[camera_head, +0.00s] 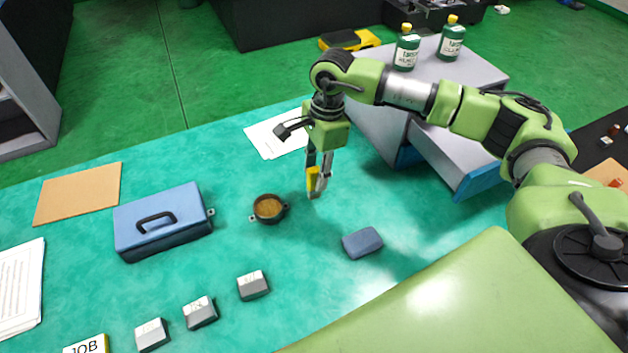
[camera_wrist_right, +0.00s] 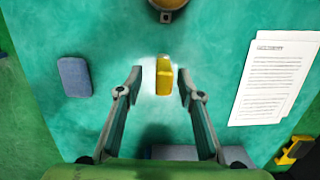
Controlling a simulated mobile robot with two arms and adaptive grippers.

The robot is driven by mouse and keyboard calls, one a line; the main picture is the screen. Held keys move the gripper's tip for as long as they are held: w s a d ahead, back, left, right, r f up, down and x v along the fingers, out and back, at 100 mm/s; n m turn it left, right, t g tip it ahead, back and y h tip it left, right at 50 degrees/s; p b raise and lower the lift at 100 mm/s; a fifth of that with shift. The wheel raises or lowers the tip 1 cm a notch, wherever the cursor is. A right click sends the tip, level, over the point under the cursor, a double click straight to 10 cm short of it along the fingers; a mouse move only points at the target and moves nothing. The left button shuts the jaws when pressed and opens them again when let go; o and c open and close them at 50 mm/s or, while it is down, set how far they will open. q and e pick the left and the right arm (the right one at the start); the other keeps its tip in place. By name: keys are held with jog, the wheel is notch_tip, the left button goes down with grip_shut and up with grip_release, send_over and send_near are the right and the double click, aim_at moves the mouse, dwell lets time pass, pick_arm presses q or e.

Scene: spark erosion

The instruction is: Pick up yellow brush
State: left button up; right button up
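The yellow brush (camera_head: 313,179) is on the green table in the head view, partly hidden by my right gripper (camera_head: 319,183). In the right wrist view the yellow brush (camera_wrist_right: 164,76) lies between the two fingertips of my right gripper (camera_wrist_right: 159,80), with a visible gap on each side. The right gripper is open, pointing down with its fingers around the brush and apart from it. I cannot tell exactly how high the fingertips are above the table. My left gripper is in neither view.
A dark bowl (camera_head: 268,208) with brown contents stands left of the brush. A blue-grey block (camera_head: 362,242) lies nearer me. A blue box (camera_head: 163,221), grey blocks (camera_head: 253,285) and paper sheets (camera_head: 272,134) are also on the table. Grey drawers (camera_head: 455,150) stand at right.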

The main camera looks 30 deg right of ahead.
aim_at(312, 181)
jog(key=f, duration=0.2)
jog(key=f+p, duration=0.1)
jog(key=shift+w+a+f, duration=0.25)
jog(key=shift+a+f, duration=0.1)
jog(key=shift+f, duration=0.5)
grip_shut()
jog(key=shift+w+r, duration=0.1)
jog(key=shift+r, duration=0.4)
notch_tip(312, 181, up, 2)
jog(key=shift+r, duration=0.1)
jog(key=s+a+r+b, duration=0.2)
jog(key=s+r+b, duration=0.2)
jog(key=s+r, duration=0.6)
jog(key=s, duration=0.4)
